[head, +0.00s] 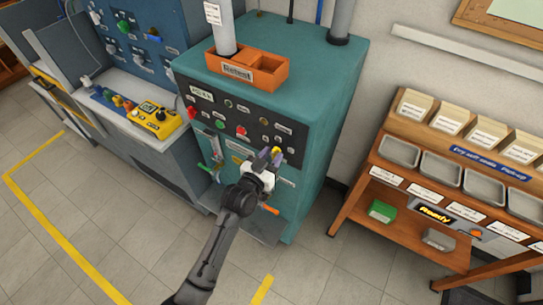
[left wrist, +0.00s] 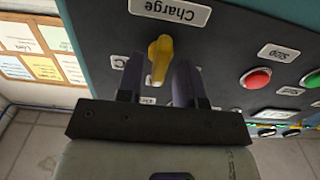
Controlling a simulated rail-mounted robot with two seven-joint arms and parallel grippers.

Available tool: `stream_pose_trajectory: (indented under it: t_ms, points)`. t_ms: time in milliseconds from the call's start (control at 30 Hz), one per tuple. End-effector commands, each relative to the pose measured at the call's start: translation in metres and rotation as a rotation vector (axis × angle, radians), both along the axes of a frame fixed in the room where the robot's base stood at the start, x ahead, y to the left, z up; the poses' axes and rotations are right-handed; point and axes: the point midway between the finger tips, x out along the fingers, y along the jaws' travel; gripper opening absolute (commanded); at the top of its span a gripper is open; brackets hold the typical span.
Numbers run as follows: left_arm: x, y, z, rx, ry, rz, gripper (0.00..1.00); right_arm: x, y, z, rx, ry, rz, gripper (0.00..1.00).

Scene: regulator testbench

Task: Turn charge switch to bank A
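The charge switch (left wrist: 160,58) is a yellow knob on the dark panel of the teal cabinet (head: 325,85). In the left wrist view it stands beside the upside-down "Charge" label (left wrist: 170,12). My left gripper (left wrist: 158,70) is open, with one dark finger on each side of the knob and gaps visible between. Whether a finger touches it, I cannot tell. In the head view my left gripper (head: 269,158) is at the panel's lower right and partly hides the switch. A "C" label (left wrist: 119,62) shows by one finger; other position labels are mostly hidden. My right gripper is not in view.
A red button (left wrist: 255,78) and a "Stop" label (left wrist: 281,53) sit near the switch. An orange tray (head: 248,72) is on the cabinet top. A wooden shelf (head: 425,235) with bins stands at the right. Floor between cabinet and shelf is clear.

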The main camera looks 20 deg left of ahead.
Motion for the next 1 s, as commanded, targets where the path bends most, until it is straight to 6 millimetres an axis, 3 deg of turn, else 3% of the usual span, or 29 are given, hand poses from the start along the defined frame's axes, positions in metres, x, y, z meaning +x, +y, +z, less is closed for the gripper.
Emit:
stream_pose_trajectory:
  t_ms: [333, 667, 1000]
  points:
    - [0.000, 0.000, 0.000, 0.000, 0.000, 0.000, 0.00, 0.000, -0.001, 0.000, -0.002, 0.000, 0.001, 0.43]
    - [0.000, 0.000, 0.001, -0.022, 0.004, 0.000, 0.00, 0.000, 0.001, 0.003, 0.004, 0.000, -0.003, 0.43]
    - [0.000, 0.001, 0.004, -0.236, 0.039, 0.000, 0.00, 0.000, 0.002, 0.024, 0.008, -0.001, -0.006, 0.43]
